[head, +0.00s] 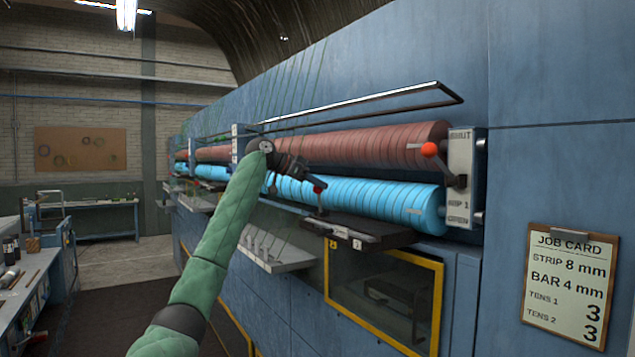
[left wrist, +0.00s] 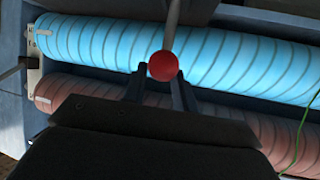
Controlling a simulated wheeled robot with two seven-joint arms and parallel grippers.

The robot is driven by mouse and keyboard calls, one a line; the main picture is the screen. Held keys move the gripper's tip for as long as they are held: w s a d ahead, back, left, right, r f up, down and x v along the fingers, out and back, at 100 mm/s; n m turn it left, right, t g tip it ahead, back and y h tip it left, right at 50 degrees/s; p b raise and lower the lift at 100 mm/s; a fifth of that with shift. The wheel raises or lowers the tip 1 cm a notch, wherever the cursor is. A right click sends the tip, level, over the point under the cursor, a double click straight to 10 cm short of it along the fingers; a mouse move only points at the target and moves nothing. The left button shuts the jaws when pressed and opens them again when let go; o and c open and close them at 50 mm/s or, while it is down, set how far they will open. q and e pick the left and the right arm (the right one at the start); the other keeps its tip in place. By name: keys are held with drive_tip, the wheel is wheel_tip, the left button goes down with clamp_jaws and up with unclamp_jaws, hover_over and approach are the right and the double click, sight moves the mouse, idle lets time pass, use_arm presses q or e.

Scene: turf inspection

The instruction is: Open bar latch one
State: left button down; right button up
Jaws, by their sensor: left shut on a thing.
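A lever with a red ball knob (head: 319,187) rises from a dark bar or shelf (head: 365,234) in front of the blue roller. My left gripper (head: 312,184) reaches in from the left and is shut at this knob. In the left wrist view the red knob (left wrist: 163,66) sits between the two dark fingertips (left wrist: 160,76), with its thin grey shaft running up to the top edge. The fingers partly hide the knob's lower sides. Whether this lever is bar latch one cannot be read. My right gripper is not in view.
A brown roller (head: 380,147) lies above a blue roller (head: 385,205). Another lever with an orange-red knob (head: 429,149) stands at the end plate (head: 461,165). A black rail (head: 370,108) juts out above. A yellow-framed window (head: 385,297) is below; a job card (head: 570,288) hangs right.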

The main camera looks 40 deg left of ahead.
use_arm(q)
drive_tip(key=shift+w+f, duration=0.1)
drive_tip(key=shift+f, duration=0.1)
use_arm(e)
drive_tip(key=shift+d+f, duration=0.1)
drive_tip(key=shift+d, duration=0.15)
use_arm(q)
drive_tip(key=c, duration=1.3)
unclamp_jaws()
drive_tip(key=shift+o, duration=1.2)
drive_tip(key=shift+w+a+f, duration=0.1)
drive_tip(key=shift+w+f, duration=0.1)
drive_tip(key=shift+w, duration=0.15)
drive_tip(key=shift+r, duration=0.1)
drive_tip(key=shift+b+v, duration=0.4)
drive_tip(key=shift+v, duration=0.35)
drive_tip(key=b+v, duration=0.2)
drive_tip(key=v, duration=0.4)
drive_tip(key=shift+a+b, duration=0.25)
drive_tip(key=shift+b, duration=0.1)
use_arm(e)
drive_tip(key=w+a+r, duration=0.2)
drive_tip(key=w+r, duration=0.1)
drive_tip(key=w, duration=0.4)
